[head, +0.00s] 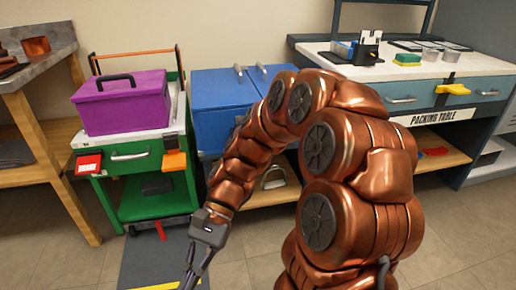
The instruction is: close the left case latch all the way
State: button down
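A purple case (124,105) with a black top handle stands shut on the green cart (150,190) at the left. A blue case (222,100) with grey top handles stands to its right, partly behind my arm. I cannot make out a latch on either case at this size. My gripper (190,275) hangs low at the bottom edge, in front of the cart and well below both cases. Its fingers point down and are partly cut off by the frame. Nothing shows in them, and I cannot tell how far apart they are.
The packing table (458,118) stands at the right, with a yellow latch-like piece (453,89) on its front. A wooden bench (48,140) stands at the far left. An orange piece (175,160) and a red-and-white tag (88,164) stick out from the cart's front. Tiled floor (260,245) is open in front.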

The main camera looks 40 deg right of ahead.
jog(key=w+d+r+m+t+y, duration=0.1)
jog(key=w+d+m+t+y, duration=0.4)
jog(key=w+d+m, duration=0.3)
jog(key=w+d+m+t+y, duration=0.4)
jog(key=w+d+m+y, duration=0.1)
jog(key=w, duration=0.4)
jog(key=d+f+m+t+h, duration=0.3)
jog(key=d+m+t, duration=0.5)
jog(key=d, duration=0.5)
jog(key=w+d+f+m+t+h, duration=0.1)
jog(key=d+f+m+t+h, duration=0.3)
jog(key=d+m+t, duration=0.5)
jog(key=d+f, duration=0.2)
jog(key=d, duration=0.3)
jog(key=shift+w+f+t, duration=0.15)
jog(key=shift+f+t, duration=0.05)
jog(key=shift+t, duration=0.1)
jog(key=shift+w+a+b, duration=0.1)
jog(key=shift+a+b, duration=0.05)
jog(key=shift+b, duration=0.15)
